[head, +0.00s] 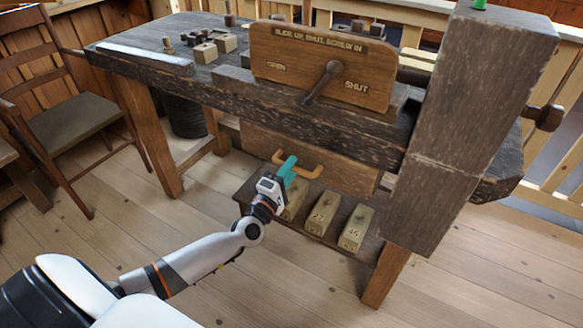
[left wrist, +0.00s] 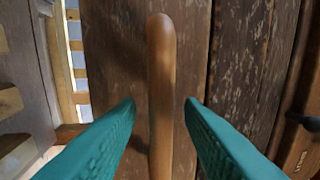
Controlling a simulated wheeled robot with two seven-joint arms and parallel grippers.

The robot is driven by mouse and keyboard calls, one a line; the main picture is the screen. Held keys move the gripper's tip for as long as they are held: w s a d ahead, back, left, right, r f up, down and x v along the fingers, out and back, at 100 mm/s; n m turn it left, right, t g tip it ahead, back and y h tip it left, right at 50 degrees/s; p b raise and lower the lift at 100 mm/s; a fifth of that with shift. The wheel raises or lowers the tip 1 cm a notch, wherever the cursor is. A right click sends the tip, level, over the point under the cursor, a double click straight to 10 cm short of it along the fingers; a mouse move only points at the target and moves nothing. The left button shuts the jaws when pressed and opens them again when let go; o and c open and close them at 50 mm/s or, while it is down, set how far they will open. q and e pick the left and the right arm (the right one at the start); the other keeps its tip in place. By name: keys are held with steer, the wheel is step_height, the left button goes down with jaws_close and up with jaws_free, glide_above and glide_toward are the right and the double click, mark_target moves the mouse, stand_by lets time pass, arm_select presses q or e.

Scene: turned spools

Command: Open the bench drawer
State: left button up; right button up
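The bench drawer's wooden front (head: 345,172) is under the thick bench top and looks shut against it. Its orange-brown bar handle (head: 314,173) runs across the front. In the left wrist view the handle (left wrist: 161,60) stands upright in the picture before the dark drawer front (left wrist: 115,50). My left gripper (head: 289,168) is at the handle; in the wrist view its teal fingers (left wrist: 160,103) are apart, one on each side of the bar, with a visible gap on both sides. The fingers hide part of the handle in the head view. My right gripper is not in view.
Numbered wooden blocks (head: 322,214) stand on a low shelf below the drawer. A panel marked open and shut (head: 290,55) with a dark lever (head: 322,82) stands on the bench. A thick post (head: 465,120) is at the right, a chair (head: 75,125) at the left. Floor in front is clear.

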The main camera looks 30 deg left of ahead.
arm_select(q)
steer(key=shift+w+r, duration=0.1)
steer(key=shift+w, duration=0.5)
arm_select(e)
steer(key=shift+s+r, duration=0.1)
arm_select(q)
jaws_close()
